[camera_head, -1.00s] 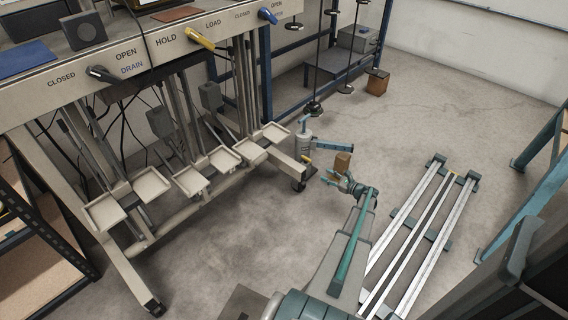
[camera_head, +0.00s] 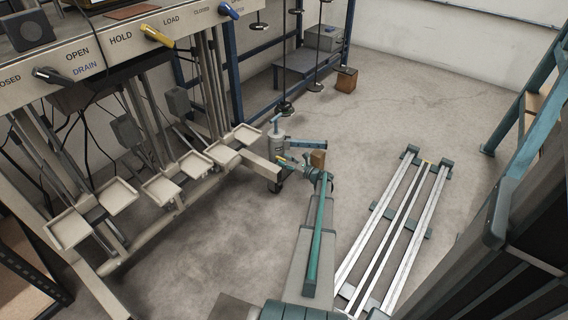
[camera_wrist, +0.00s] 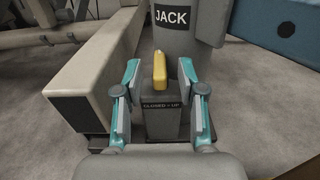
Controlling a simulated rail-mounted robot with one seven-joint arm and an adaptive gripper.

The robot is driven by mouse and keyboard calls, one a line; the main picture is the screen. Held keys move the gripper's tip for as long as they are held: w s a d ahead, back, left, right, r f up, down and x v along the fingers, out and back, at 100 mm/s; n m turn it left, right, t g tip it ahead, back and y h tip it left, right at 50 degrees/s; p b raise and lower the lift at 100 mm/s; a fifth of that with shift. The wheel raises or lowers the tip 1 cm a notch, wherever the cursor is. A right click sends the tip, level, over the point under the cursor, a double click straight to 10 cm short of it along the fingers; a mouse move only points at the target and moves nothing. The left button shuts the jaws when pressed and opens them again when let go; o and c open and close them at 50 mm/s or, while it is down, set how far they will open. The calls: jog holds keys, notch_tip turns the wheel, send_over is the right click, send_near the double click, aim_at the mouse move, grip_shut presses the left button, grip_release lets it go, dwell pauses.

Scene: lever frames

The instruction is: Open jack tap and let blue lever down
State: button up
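The jack (camera_head: 278,148) is a grey cylinder standing at the right end of the lever frame, with a blue arm (camera_head: 308,144) sticking out to the right. In the wrist view the jack body (camera_wrist: 188,32) carries the label JACK. Its yellow tap (camera_wrist: 160,70) stands upright above a block marked CLOSED – UP. My gripper (camera_wrist: 160,98) is open, its teal fingers either side of the tap with gaps showing. In the head view my gripper (camera_head: 294,165) is close to the jack. The blue lever (camera_head: 229,11) is on the panel at the top, angled down to the right.
A yellow lever (camera_head: 157,36) and a black lever (camera_head: 50,75) sit on the same panel. A beige beam (camera_wrist: 90,85) lies left of the jack. Floor rails (camera_head: 400,225) lie at right.

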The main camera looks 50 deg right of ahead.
jog(key=shift+w, duration=0.55)
grip_shut()
jog(key=shift+r, duration=0.1)
